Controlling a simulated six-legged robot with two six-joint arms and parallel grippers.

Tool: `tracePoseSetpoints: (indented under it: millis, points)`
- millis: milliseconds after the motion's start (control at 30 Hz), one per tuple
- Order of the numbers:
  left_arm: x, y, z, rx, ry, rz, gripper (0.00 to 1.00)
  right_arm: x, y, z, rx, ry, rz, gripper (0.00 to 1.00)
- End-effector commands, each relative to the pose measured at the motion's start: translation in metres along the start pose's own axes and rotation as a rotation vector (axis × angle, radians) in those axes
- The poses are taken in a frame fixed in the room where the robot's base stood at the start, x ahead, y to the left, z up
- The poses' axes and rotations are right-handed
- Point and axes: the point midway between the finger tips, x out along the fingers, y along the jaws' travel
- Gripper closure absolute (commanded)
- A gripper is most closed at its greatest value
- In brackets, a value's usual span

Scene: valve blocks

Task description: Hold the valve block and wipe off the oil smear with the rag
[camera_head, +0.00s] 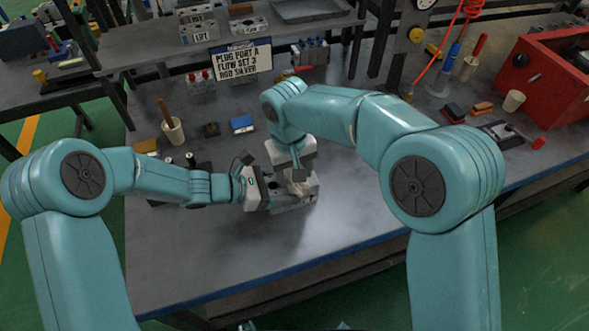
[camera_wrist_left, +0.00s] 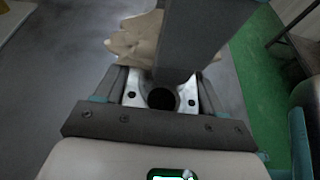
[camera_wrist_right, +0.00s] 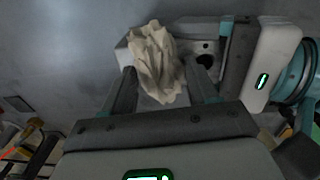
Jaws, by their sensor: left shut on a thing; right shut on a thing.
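The silver valve block (camera_head: 302,199) rests on the bench in front of me, with dark round ports showing in the left wrist view (camera_wrist_left: 132,92) and right wrist view (camera_wrist_right: 205,47). My left gripper (camera_head: 268,190) is shut on the block from the left; its fingers lie along the block's sides. My right gripper (camera_wrist_right: 160,82) is shut on the crumpled cream rag (camera_wrist_right: 155,62), which lies over the block's top. The rag also shows in the left wrist view (camera_wrist_left: 135,42), partly behind a dark gripper part. I see no oil smear; the rag and grippers cover part of the block.
A sign (camera_head: 241,60) reading "PLUG PORT A, FLOW SET 3, ROD SILVER" stands at the back. A cup with a brush (camera_head: 172,130) and a blue sponge-like block (camera_head: 242,124) stand behind left. A red box (camera_head: 545,80) is at right. The front bench is clear.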

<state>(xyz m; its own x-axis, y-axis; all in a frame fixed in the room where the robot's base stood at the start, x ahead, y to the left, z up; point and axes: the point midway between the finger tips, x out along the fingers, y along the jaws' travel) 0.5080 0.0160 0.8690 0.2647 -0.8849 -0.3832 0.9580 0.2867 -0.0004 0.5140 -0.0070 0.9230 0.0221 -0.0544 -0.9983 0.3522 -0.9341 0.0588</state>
Motion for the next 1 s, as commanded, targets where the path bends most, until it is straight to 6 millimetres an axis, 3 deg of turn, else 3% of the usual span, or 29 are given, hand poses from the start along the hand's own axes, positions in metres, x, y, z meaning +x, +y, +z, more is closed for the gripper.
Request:
tracePoseSetpoints:
  millis: [367, 1000]
  points:
    - [0.000, 0.001, 0.003, 0.002, -0.006, 0.001, 1.00, -0.001, -0.005, 0.000, -0.001, -0.001, -0.001, 0.66]
    - [-0.001, 0.001, 0.003, 0.002, -0.005, 0.001, 1.00, -0.056, -0.002, -0.001, 0.000, 0.002, 0.000, 0.66]
